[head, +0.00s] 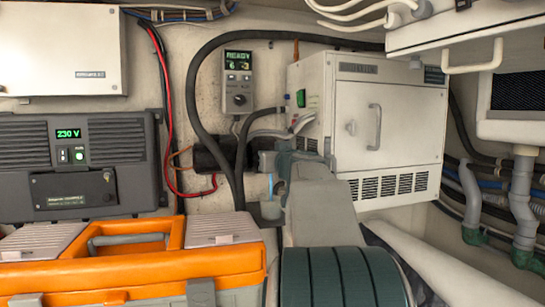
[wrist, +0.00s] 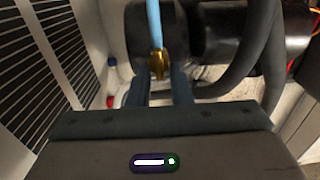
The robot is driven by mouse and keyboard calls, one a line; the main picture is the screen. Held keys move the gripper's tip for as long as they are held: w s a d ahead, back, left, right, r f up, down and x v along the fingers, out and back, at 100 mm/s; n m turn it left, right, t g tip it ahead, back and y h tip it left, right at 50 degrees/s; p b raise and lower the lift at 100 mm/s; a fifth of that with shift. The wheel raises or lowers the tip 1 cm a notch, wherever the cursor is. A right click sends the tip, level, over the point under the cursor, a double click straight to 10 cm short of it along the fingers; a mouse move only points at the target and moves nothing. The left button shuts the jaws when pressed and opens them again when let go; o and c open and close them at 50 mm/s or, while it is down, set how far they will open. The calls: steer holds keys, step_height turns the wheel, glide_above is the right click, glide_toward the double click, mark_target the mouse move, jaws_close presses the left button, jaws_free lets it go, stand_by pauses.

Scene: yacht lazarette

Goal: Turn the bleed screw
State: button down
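A small brass fitting (wrist: 158,64), which looks like the bleed screw, sits at the lower end of a light blue tube (wrist: 154,22) in the wrist view. My gripper (wrist: 159,80) points at it with its two fingers apart, one to each side. A gap shows between the fingers, and I cannot tell whether either touches the brass. In the head view my gripper (head: 270,170) is small and partly hidden by my own arm. The blue tube (head: 271,186) shows there as a short strip, and the brass fitting is hidden.
A black cylinder (wrist: 217,35) and thick black hoses (wrist: 253,50) lie close beside the fitting. A vented white cabinet (head: 390,125) stands right, an orange toolbox (head: 150,275) front left, a dark 230 V unit (head: 75,165) behind it. A small display box (head: 238,82) hangs above.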

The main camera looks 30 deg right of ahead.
steer(key=shift+d+f+m+b, duration=0.1)
steer(key=shift+m+b, duration=0.2)
steer(key=shift+f+m+b, duration=0.1)
steer(key=shift+f+m, duration=0.3)
steer(key=shift+m, duration=5.45)
steer(key=shift+f+m+b, duration=0.1)
steer(key=shift+f+m, duration=0.35)
steer(key=shift+m, duration=5.45)
steer(key=shift+f+m+b, duration=0.1)
steer(key=shift+f+m, duration=0.3)
steer(key=shift+m, duration=5.45)
steer(key=c, duration=1.3)
jaws_free()
steer(key=shift+c, duration=0.2)
